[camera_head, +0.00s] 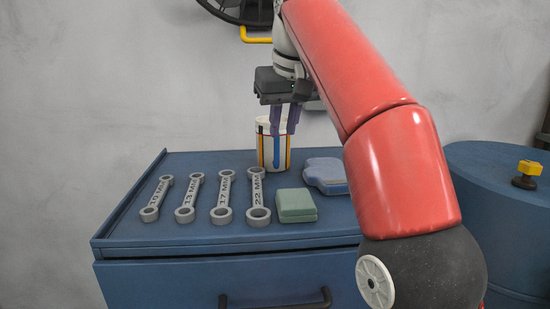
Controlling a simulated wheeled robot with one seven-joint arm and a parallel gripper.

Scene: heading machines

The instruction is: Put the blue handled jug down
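The blue handled jug (266,154) is a white cylinder with a blue upright strip and yellow and dark stripes. It is upright at the back of the blue cabinet top (140,225) and appears to rest on it; its base shows no clear gap. My gripper (284,130) points down from above, its two purple fingers at the jug's upper right part. The fingers stand a little apart and overlap the rim in the picture. I cannot tell whether they press on the jug.
Several grey wrenches (223,198) lie in front and left of the jug. A green box (295,205) and a blue-grey object (325,175) are to the right. My red arm hides the cabinet's right side. A blue drum (505,200) with a yellow-topped button (528,168) stands right.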

